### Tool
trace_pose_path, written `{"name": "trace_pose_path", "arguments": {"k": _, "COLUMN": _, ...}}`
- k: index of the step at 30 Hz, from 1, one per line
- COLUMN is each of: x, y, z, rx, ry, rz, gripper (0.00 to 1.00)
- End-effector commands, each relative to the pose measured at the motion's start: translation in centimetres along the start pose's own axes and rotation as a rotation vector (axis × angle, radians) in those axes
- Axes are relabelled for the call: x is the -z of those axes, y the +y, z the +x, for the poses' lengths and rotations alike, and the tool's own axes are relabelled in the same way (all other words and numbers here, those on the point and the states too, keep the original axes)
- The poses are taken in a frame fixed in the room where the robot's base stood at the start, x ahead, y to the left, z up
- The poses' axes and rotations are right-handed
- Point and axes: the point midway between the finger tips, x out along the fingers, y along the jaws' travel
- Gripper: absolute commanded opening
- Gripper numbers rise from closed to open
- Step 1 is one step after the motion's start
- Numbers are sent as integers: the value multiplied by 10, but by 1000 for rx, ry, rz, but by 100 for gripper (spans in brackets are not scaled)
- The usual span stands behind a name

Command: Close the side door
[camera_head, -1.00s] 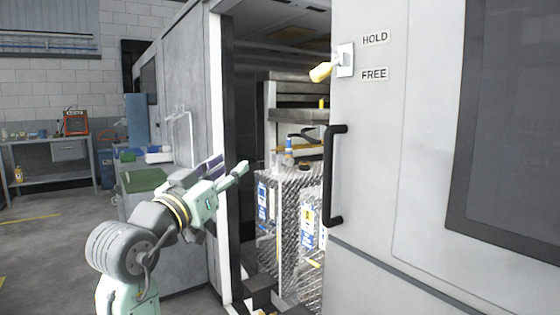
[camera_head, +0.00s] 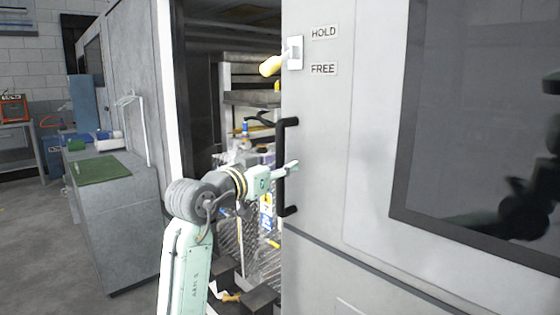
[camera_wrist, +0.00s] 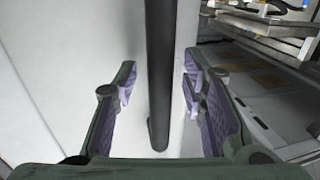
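The side door (camera_head: 330,150) is a large light grey panel with a dark window, standing partly open at the right in the head view. Its black vertical handle (camera_head: 288,165) is near the door's left edge. My gripper (camera_head: 290,168) is at the handle's middle height. In the wrist view my gripper (camera_wrist: 160,100) is open, with purple-padded fingers on either side of the black handle (camera_wrist: 160,60). A gap shows between each finger and the bar. The door's white face (camera_wrist: 80,50) lies behind the handle.
The open doorway shows shelves (camera_head: 250,97) and patterned metal boxes inside. A grey cabinet (camera_head: 118,215) with a green mat stands to the left; floor at far left is clear.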

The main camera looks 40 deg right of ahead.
Motion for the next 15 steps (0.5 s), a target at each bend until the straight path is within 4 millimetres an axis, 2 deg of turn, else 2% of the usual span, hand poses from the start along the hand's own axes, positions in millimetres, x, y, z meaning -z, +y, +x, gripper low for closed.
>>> {"name": "trace_pose_path", "arguments": {"k": 10, "x": 0, "y": 0, "z": 5, "rx": 1, "ry": 0, "rz": 0, "gripper": 38}}
{"name": "trace_pose_path", "arguments": {"k": 15, "x": 0, "y": 0, "z": 4, "rx": 1, "ry": 0, "rz": 0, "gripper": 27}}
